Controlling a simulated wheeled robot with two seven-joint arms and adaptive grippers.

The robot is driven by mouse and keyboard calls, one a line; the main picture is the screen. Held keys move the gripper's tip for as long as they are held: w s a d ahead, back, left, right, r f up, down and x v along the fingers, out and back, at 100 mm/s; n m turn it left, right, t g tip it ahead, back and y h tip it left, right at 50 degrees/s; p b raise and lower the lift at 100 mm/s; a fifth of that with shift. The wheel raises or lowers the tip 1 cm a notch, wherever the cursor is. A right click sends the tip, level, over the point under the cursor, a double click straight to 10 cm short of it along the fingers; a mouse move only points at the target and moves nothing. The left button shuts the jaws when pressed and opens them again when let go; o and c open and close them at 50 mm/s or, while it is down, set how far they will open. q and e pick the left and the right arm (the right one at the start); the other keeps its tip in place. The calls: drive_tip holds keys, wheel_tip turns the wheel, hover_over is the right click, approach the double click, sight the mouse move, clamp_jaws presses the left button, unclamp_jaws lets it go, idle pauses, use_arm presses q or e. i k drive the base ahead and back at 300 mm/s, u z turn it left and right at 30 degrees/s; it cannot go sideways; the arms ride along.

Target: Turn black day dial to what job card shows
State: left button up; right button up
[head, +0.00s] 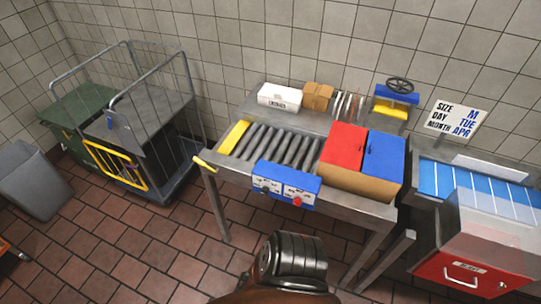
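The job card (454,119) stands at the back right and reads SIZE M, DAY TUE, MONTH APR. A blue control box (290,179) is fixed at the front edge of the roller table. It has two white dial plates. A small black dial (265,189) sits on the left plate, and a red knob (297,202) sits on the right one. The plate lettering and the black dial's pointer are too small to read. Neither gripper can be made out in the head view.
The roller table (374,208) carries a red and blue flapped carton (350,181), a white box (279,97) and a brown box (317,95). A black handwheel (400,85) stands behind. A red drawer (470,272) is at right. The floor before the table's left side is clear.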

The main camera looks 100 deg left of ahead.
sight(265, 191)
drive_tip(key=u, duration=2.9)
